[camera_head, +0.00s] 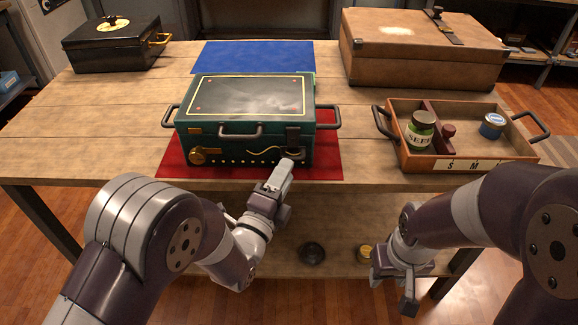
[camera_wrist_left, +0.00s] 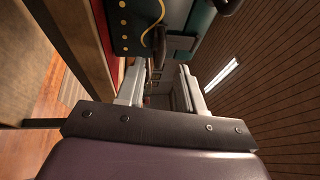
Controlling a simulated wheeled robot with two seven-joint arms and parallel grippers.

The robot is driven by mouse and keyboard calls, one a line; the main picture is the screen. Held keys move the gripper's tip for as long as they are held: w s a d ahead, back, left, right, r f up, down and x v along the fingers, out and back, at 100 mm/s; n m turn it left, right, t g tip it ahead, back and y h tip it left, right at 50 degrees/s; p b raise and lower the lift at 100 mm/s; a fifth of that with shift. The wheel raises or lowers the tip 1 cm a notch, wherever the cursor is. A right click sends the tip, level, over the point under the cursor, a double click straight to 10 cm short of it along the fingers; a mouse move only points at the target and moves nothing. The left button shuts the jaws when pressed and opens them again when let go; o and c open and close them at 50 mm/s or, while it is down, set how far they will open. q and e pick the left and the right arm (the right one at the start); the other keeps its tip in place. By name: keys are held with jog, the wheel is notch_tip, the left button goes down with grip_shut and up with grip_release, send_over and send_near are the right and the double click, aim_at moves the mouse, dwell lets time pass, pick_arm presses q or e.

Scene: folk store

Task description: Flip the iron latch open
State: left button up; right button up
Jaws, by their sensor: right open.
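The green box (camera_head: 221,136) stands on a red mat, its lid down. Its dark iron latch (camera_head: 293,136) is on the front face, toward the right end, with a rounded lower end. My left gripper (camera_head: 284,168) is just in front of the latch's lower end; contact cannot be told. In the left wrist view the fingers (camera_wrist_left: 160,85) are apart, with a dark latch part (camera_wrist_left: 180,43) near their tips. The green box (camera_wrist_left: 134,20) also shows there. My right gripper (camera_head: 394,288) is open and empty, low in front of the table.
A wooden tray (camera_head: 465,152) with a green jar (camera_head: 420,132) and a blue-lidded tin (camera_head: 492,126) stands right of the box. A brown case (camera_head: 415,65), a black box (camera_head: 110,50) and a blue mat (camera_head: 255,57) lie behind. The tabletop left of the green box is clear.

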pick_arm(q)
jog(key=shift+x, duration=1.6)
grip_shut()
jog(key=shift+r, duration=0.1)
notch_tip(320, 180, up, 11)
jog(key=n+g+y+p, duration=0.4)
jog(key=g+p, duration=1.1)
jog(key=p, duration=3.4)
send_over(289, 130)
jog(key=s, duration=0.6)
jog(key=h, duration=0.1)
jog(key=shift+s+f+n, duration=0.1)
jog(key=shift+f+n, duration=0.15)
jog(key=shift+n, duration=0.15)
jog(key=shift+g, duration=0.3)
